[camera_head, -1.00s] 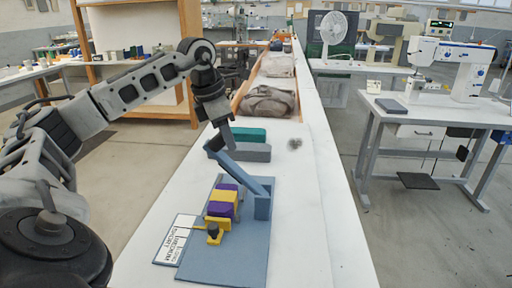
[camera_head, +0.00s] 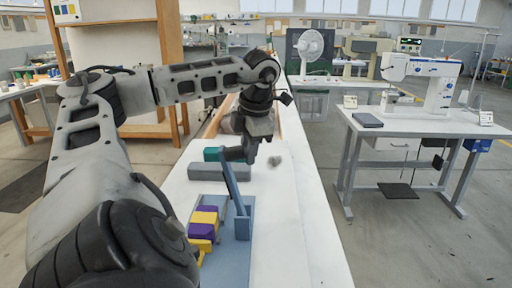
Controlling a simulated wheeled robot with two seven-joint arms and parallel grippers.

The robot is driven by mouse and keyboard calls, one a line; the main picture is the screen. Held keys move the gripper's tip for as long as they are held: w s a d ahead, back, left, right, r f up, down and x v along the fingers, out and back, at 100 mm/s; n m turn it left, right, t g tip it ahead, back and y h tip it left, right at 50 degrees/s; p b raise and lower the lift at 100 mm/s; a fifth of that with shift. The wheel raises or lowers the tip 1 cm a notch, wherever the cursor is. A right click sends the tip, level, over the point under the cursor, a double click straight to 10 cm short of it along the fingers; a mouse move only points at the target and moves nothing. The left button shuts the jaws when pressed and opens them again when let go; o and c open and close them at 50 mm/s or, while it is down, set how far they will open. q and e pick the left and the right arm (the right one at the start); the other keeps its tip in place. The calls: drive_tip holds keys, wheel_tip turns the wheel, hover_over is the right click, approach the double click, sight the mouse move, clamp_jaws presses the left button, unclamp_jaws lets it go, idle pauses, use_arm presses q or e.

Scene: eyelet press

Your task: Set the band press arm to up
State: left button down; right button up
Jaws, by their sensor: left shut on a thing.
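The blue band press arm (camera_head: 233,188) rises steeply from its hinge at the blue upright (camera_head: 244,224), tilted a little to the left at its top. My left gripper (camera_head: 234,157) is shut on the upper end of the press arm; its fingers partly hide that end. The press base (camera_head: 237,266) lies flat on the white table. A purple and yellow banded block (camera_head: 204,221) sits on the base left of the upright. My left arm hides the lower left of the base. My right gripper is out of view.
A grey block (camera_head: 205,173) and a green block (camera_head: 212,154) lie behind the press on the white table (camera_head: 294,240). A small grey lump (camera_head: 275,161) lies right of the gripper. The table right of the press is clear.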

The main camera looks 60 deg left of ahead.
use_arm(q)
drive_tip(key=shift+s+d+f, duration=0.15)
drive_tip(key=shift+d+f, duration=0.35)
drive_tip(key=shift+f, duration=0.05)
drive_tip(key=c, duration=1.5)
unclamp_jaws()
drive_tip(key=shift+c, duration=0.2)
drive_tip(key=o, duration=0.5)
drive_tip(key=shift+s+d+r, duration=0.1)
drive_tip(key=shift+r, duration=0.15)
drive_tip(key=shift+r, duration=0.15)
